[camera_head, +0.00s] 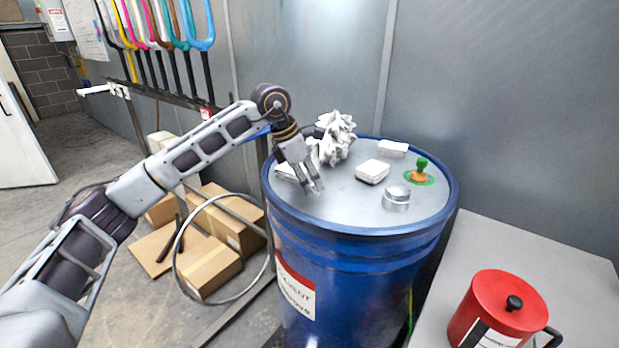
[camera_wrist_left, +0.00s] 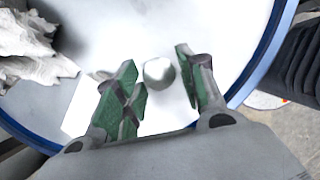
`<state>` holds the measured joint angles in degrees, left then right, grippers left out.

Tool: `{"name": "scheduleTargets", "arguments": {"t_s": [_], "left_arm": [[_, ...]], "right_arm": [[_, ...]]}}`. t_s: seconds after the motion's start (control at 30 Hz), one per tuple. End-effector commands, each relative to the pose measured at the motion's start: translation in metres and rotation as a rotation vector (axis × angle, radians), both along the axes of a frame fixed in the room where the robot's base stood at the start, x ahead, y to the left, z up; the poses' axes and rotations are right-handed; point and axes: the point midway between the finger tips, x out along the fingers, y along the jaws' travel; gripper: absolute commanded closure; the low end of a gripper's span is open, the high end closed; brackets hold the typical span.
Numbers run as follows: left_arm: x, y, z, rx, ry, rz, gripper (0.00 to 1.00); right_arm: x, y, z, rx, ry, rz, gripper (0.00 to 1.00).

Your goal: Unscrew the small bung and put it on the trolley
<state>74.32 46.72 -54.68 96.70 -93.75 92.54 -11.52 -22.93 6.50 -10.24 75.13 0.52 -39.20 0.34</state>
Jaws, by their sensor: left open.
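My left gripper (camera_head: 313,187) is over the near left part of the blue drum's lid (camera_head: 340,205), fingers pointing down. In the left wrist view the gripper (camera_wrist_left: 157,72) is open, with green pads on its fingers. A small round pale metal cap, which looks like the small bung (camera_wrist_left: 159,71), shows between the fingers, apart from both pads. In the head view I cannot make it out behind the gripper. A larger silver cap (camera_head: 396,199) stands on the lid's right part. A grey flat top (camera_head: 570,262) at the right may be the trolley. My right gripper is not seen.
The lid also carries crumpled white rag (camera_head: 337,138), two white blocks (camera_head: 372,172) (camera_head: 393,149) and a green-handled orange piece (camera_head: 420,171). A red can (camera_head: 500,310) stands on the grey top, which is otherwise clear. Cardboard boxes (camera_head: 215,265) lie on the floor left of the drum.

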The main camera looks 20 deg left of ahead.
Motion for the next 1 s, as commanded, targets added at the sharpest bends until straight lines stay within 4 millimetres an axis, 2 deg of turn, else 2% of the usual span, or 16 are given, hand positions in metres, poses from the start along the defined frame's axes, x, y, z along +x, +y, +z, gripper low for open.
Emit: {"name": "scheduleTargets", "arguments": {"t_s": [0.3, 0.77, 1.0], "left_arm": [[0.001, 0.001, 0.0, -0.001, 0.0, -0.137, 0.6], [0.001, 0.001, 0.0, 0.0, 0.001, -0.16, 0.6], [0.002, 0.001, 0.001, -0.001, 0.002, -0.261, 0.6]], "right_arm": [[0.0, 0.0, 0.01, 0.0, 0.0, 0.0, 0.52], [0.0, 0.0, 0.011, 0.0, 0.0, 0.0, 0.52], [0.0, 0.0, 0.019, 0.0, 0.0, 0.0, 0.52]]}}
